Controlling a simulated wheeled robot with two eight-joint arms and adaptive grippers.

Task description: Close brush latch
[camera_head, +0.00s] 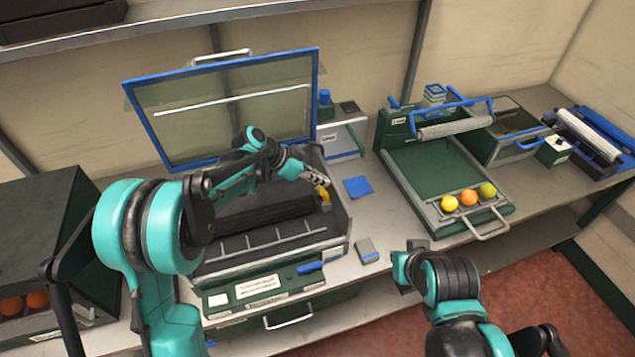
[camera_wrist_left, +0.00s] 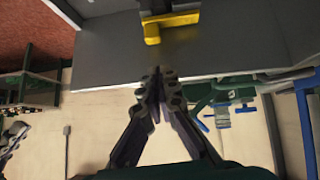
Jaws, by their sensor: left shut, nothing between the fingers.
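The machine with the raised blue-framed clear lid (camera_head: 225,108) stands left of centre, and its box is open. A dark brush roller (camera_head: 262,208) lies inside it. A small yellow latch (camera_head: 324,194) sits at the right inner wall of the box. The yellow latch also shows at the top of the left wrist view (camera_wrist_left: 172,26), on a grey wall. My left gripper (camera_head: 326,176) is shut and empty close to the latch; in the left wrist view its fingertips (camera_wrist_left: 155,78) are apart from it. My right gripper (camera_head: 402,268) is at the front edge of the bench; its fingers are not clear.
A green tray machine (camera_head: 430,170) with a yellow, an orange and a greenish fruit stands to the right. A blue pad (camera_head: 357,187) and a small grey block (camera_head: 367,250) lie on the bench between the machines. A dark crate (camera_head: 40,235) with oranges stands at far left.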

